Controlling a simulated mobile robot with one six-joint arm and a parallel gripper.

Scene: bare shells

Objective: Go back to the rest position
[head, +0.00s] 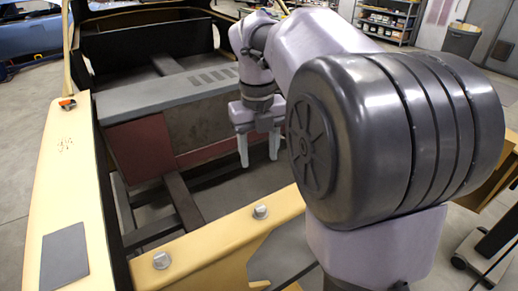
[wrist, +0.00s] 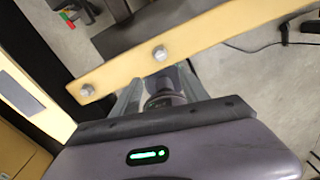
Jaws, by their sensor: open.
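My gripper (head: 259,162) hangs from my bent arm over the open frame, fingers pointing down. It is open, with a clear gap between its two pale fingers and nothing held. In the wrist view the gripper (wrist: 160,82) shows with its fingers spread at either side. Part of the gap there is filled by a rounded grey part behind it, which I cannot identify surely. My large dark joint hides the right middle of the head view.
A yellow beam (head: 215,240) with two bolt heads (head: 260,212) crosses the near side. A yellow side beam (head: 70,190) with a grey plate (head: 65,256) runs along the left. A grey crossbar (head: 165,95) lies behind the gripper. Shelves (head: 388,20) and a bin (head: 461,40) stand far back.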

